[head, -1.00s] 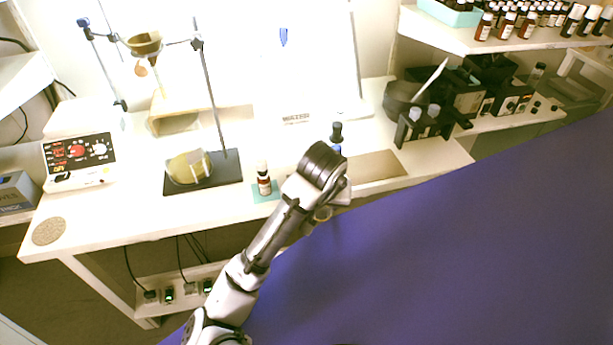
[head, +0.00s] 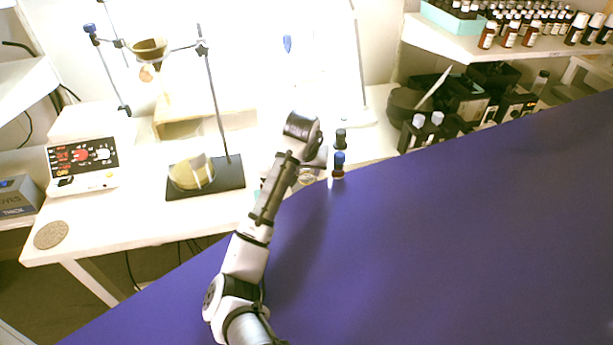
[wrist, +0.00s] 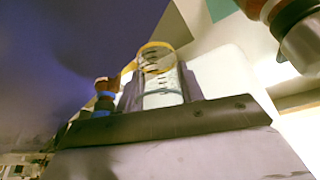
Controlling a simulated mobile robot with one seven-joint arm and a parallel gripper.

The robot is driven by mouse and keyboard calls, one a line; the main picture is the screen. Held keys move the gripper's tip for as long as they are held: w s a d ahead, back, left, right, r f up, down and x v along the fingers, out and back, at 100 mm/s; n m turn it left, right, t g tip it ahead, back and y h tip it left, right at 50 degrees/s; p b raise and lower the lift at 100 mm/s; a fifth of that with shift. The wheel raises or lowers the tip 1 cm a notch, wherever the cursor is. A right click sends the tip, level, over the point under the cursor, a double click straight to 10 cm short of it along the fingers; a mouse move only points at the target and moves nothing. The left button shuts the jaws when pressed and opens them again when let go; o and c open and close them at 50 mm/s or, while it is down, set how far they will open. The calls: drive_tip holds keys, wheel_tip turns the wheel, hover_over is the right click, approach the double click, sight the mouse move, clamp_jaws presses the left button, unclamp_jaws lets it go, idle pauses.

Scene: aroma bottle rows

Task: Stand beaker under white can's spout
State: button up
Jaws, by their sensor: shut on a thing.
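The beaker is a clear graduated glass with a yellowish rim. In the wrist view it (wrist: 163,90) stands between the fingers of my gripper (wrist: 160,103), which is shut on it. In the head view my gripper (head: 307,172) is over the bench by the blue surface's edge, with the small beaker ring (head: 308,179) just visible there. I cannot surely make out the white can or its spout against the overexposed white area behind the gripper.
A large blue surface (head: 430,240) hides the front right. Bare bench shows left of the stand (head: 130,205).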

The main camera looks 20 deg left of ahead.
sight(306, 178)
wheel_tip(306, 178, down, 3)
drive_tip(key=shift+a+f+p, duration=0.1)
drive_tip(key=shift+p, duration=0.45)
drive_tip(key=shift+w+f, duration=0.15)
drive_tip(key=shift+f, duration=0.2)
drive_tip(key=shift+f, duration=0.15)
drive_tip(key=o, duration=0.9)
drive_tip(key=shift+o, duration=0.2)
